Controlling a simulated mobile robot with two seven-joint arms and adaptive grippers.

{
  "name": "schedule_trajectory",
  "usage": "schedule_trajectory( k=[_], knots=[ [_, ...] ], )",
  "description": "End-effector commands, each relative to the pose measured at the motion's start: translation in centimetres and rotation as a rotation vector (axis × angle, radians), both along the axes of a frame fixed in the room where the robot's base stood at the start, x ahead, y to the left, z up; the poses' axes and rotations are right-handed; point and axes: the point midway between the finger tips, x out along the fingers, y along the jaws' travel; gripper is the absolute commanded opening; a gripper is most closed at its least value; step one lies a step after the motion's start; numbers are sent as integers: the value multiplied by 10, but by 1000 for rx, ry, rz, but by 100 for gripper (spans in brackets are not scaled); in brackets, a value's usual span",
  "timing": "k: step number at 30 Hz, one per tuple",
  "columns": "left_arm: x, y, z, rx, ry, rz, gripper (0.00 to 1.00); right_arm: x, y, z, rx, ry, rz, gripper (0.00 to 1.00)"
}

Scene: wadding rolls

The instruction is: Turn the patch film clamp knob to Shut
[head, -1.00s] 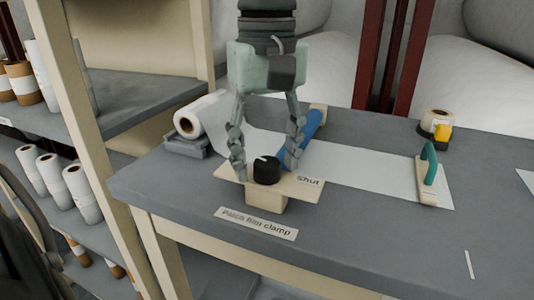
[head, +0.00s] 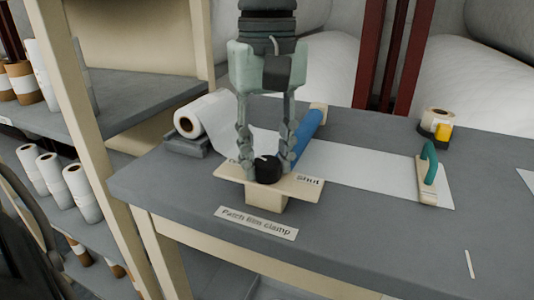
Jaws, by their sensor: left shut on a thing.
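The patch film clamp knob (head: 267,170) is a black round knob with a white pointer mark on a cream plate (head: 300,187). The word "Shut" (head: 308,180) is printed on the plate's right side; the left-side lettering is mostly hidden behind a finger. A "Patch film clamp" label (head: 257,223) lies in front on the table edge. My left gripper (head: 267,165) comes down from above, with its fingers closed on the knob from left and right. The white mark points up and slightly left. My right gripper is not in view.
Behind the clamp are a blue bar (head: 307,138), a white film roll (head: 203,118) and a film strip (head: 365,172) across the grey table (head: 370,240). A green-handled tool (head: 429,172) and a tape roll (head: 437,121) stand right. Shelves with rolls stand left.

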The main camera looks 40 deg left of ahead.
Motion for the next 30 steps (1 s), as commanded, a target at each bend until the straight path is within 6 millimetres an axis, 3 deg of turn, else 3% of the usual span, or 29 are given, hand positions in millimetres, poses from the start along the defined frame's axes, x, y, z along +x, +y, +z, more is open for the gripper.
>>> schedule_trajectory(
  k=[30],
  knots=[
    [0,0,0,-1,-1,-890,5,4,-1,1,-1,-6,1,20]
  ],
)
